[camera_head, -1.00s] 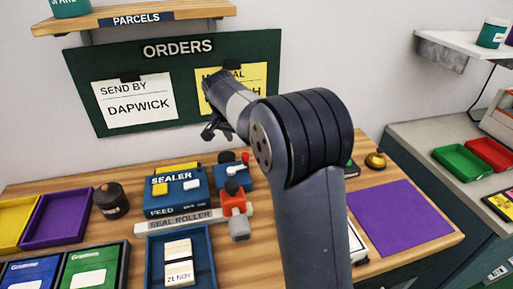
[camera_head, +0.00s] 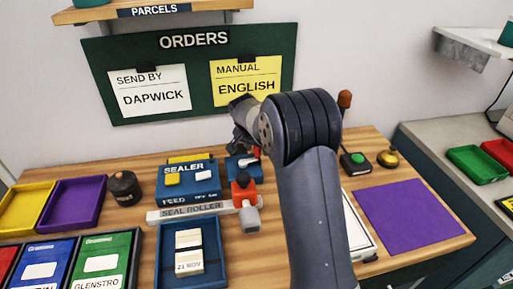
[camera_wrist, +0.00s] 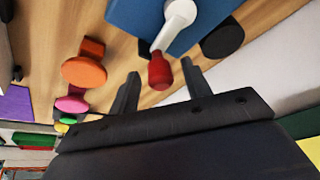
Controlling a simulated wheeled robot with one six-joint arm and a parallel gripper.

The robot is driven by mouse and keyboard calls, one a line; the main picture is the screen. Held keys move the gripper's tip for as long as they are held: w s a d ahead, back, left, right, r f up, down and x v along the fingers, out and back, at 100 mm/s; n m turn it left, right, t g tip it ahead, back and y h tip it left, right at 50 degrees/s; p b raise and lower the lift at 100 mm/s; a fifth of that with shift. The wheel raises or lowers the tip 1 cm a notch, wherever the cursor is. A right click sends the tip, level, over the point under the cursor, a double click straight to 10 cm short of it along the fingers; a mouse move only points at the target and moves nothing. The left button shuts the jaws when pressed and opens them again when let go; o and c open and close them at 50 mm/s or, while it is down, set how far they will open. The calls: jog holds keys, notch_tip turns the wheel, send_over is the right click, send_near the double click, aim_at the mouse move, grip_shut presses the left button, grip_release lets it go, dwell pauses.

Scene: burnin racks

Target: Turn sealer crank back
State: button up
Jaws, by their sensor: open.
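The sealer (camera_head: 186,188) is a blue machine on the wooden bench, with a seal roller bar (camera_head: 185,212) along its front. A smaller blue unit (camera_head: 237,171) stands at its right. In the wrist view, a crank with a white arm (camera_wrist: 179,18) and a red knob (camera_wrist: 159,73) extends from a blue body (camera_wrist: 140,14). My gripper (camera_wrist: 160,71) is open, with one finger on either side of the red knob; I cannot tell whether either touches it. In the head view my arm partly hides the crank.
A red-orange block (camera_head: 243,191) with a grey end stands right of the roller bar. A blue tray (camera_head: 190,262) lies in front. A dark round pot (camera_head: 124,187) is left of the sealer. The purple mat (camera_head: 400,215) at right is clear.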

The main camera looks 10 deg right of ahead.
jog(key=shift+c, duration=0.3)
jog(key=c, duration=0.9)
